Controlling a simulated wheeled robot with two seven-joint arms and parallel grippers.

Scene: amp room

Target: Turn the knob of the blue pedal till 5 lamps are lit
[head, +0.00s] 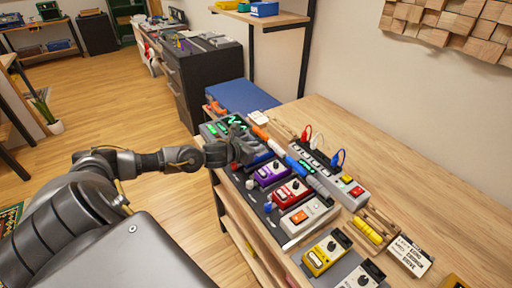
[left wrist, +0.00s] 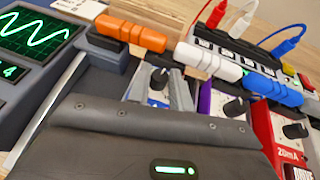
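The blue pedal (head: 262,157) stands in the pedal row on the table, mostly hidden behind my left gripper (head: 243,146) in the head view. In the left wrist view, the upper part of the blue pedal (left wrist: 158,92) shows past my gripper's dark body, with a black knob on its pale top. My left gripper is at the blue pedal, over or beside its knob; I cannot tell whether it touches. The pedal's lamps are hidden, so I cannot tell how many are lit. My right gripper is in neither view.
Right of it stand the purple pedal (head: 271,173), the red pedal (head: 291,193) and a white pedal (head: 309,215). Behind run orange, white and blue cylinders and a grey power strip (head: 335,178) with plugs. A green-screen device (head: 214,131) stands left.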

